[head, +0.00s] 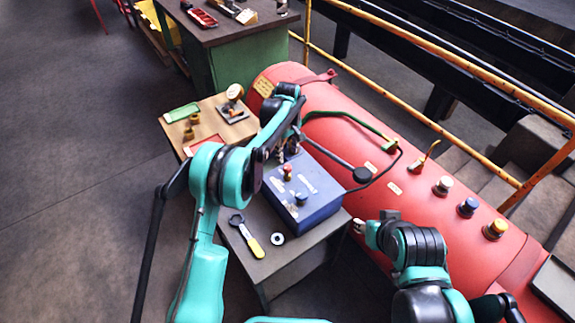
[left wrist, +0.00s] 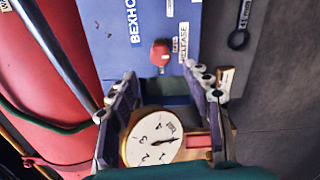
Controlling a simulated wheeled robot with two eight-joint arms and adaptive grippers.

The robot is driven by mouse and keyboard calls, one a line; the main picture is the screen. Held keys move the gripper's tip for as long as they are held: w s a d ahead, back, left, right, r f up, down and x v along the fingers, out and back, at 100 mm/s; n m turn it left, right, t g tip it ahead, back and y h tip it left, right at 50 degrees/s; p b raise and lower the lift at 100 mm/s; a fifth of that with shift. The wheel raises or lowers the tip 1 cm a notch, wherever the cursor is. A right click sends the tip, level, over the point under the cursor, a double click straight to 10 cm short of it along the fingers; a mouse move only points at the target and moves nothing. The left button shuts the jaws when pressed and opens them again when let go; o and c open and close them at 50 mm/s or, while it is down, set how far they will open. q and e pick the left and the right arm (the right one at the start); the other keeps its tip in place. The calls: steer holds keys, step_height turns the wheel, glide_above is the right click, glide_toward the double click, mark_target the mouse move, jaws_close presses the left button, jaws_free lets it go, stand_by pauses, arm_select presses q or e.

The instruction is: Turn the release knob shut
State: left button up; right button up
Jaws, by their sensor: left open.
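The release knob (left wrist: 160,52) is red and stands on a blue box (left wrist: 130,12), beside a white label reading RELEASE (left wrist: 183,45). In the head view the red knob (head: 288,172) is on top of the blue box (head: 322,208), just in front of my left gripper (head: 284,150). In the left wrist view the fingers of my left gripper (left wrist: 162,92) are spread with nothing between them. The knob lies beyond the fingertips and apart from them. My right gripper (head: 361,227) is small at the right of the box, by the red boiler; its opening is unclear.
A blue knob (head: 301,198) also sits on the box. A yellow-handled ring wrench (head: 248,237) and a washer (head: 278,239) lie on the bench. A round gauge (left wrist: 152,138) shows below the fingers. The red boiler (head: 330,105) runs along the right, with a yellow railing (head: 450,60) behind.

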mark_target(287, 167)
arm_select(q)
step_height(287, 167, down, 8)
steer(key=b, duration=0.2)
steer(key=shift+b, duration=0.4)
steer(key=shift+r, duration=0.1)
jaws_close()
